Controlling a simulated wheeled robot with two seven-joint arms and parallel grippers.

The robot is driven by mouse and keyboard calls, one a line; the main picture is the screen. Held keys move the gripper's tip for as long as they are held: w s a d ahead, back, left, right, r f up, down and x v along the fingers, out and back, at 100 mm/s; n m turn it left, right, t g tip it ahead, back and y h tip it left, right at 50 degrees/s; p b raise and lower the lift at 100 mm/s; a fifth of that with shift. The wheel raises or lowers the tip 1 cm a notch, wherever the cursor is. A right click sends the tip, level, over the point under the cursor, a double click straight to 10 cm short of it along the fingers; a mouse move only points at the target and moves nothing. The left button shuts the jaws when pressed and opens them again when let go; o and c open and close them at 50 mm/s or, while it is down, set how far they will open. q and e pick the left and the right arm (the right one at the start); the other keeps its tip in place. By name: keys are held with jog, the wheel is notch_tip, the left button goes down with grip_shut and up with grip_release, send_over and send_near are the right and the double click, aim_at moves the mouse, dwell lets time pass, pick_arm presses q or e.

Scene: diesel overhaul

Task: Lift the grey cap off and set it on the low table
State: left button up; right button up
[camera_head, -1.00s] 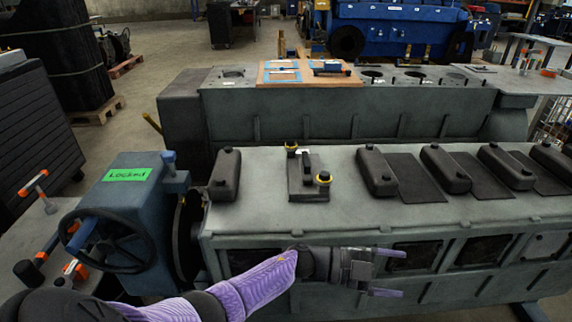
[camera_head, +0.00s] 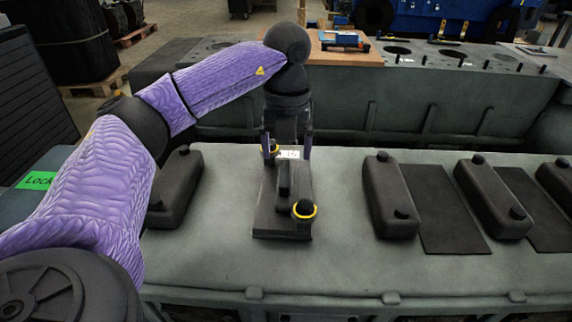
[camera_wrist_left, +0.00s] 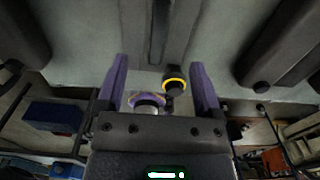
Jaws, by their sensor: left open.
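The grey cap (camera_head: 268,222) is a dark grey plate with a raised ridge on the engine's flat top. A yellow-ringed black knob (camera_head: 303,210) stands at its near end, and a second yellow ring (camera_head: 270,151) shows at its far end beside my finger. My left gripper (camera_head: 288,152) points down over the far end, its fingers open and apart on either side. In the left wrist view my open fingers (camera_wrist_left: 160,88) flank a yellow-ringed knob (camera_wrist_left: 174,86). I cannot tell whether they touch anything. The low table is not clearly identifiable. My right gripper is out of view.
Dark rounded covers stand on the engine top, one left (camera_head: 176,190) and several right (camera_head: 390,197), with flat dark pads (camera_head: 440,210) between. A second grey block (camera_head: 400,105) lies behind, with an orange-brown board (camera_head: 345,58) on it.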

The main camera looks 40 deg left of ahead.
aim_at(285, 172)
pick_arm(q)
jog(key=f+b, duration=0.1)
jog(key=f, duration=0.2)
jog(key=f+b, duration=0.1)
jog(key=f, duration=0.2)
jog(key=shift+s+a+f, duration=0.1)
jog(key=shift+a+f, duration=0.1)
jog(key=shift+f+b, duration=0.3)
jog(key=shift+r, duration=0.1)
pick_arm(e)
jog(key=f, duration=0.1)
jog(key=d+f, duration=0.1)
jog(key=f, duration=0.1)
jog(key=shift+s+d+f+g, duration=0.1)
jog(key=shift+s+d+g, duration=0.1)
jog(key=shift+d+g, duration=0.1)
pick_arm(q)
jog(key=c, duration=1.1)
grip_shut()
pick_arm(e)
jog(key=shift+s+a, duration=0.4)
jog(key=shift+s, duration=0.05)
